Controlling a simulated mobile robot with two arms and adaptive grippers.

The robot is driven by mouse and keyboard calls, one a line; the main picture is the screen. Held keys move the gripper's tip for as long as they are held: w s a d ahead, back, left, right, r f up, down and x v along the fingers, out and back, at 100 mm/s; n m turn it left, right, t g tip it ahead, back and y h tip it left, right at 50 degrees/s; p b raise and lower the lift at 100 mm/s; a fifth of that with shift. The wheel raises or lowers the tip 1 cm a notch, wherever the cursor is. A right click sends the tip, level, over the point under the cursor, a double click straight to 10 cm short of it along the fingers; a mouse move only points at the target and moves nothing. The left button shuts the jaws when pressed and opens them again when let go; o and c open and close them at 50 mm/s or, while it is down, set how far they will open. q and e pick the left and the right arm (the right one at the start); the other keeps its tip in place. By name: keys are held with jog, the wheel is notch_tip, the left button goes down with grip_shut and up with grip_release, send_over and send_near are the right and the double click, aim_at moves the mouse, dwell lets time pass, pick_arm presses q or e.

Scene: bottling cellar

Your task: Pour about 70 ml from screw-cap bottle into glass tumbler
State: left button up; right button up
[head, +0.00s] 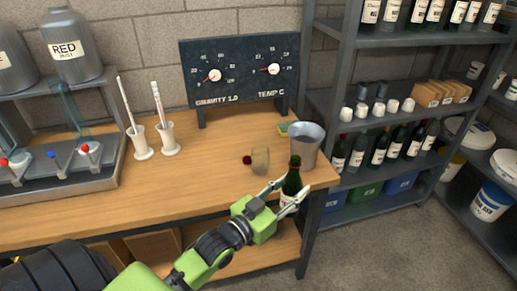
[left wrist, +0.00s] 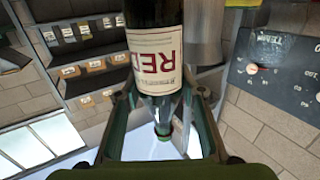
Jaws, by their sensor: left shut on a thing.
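My left gripper (head: 284,191) is shut on a dark green bottle (head: 292,182) at the table's front right edge. The bottle stands about upright. In the left wrist view the bottle (left wrist: 154,14) shows upside down, with its white RED label between my fingers. I cannot tell if this is the glass tumbler; no other tumbler stands out. My right gripper is out of view.
A grey metal bucket (head: 304,148) stands on the table behind the bottle. A dial board (head: 240,75) and two white cylinders with rods stand farther back. A shelf rack (head: 345,95) with bottles rises at right. The table (head: 210,185) is clear at its middle.

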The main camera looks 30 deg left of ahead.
pick_arm(q)
jog(key=w+a+r, duration=0.1)
jog(key=w+a, duration=0.3)
jog(key=a, duration=0.3)
jog(key=shift+w, duration=0.4)
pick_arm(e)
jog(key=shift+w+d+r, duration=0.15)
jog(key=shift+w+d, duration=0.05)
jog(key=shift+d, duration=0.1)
pick_arm(q)
jog(key=shift+r, duration=0.2)
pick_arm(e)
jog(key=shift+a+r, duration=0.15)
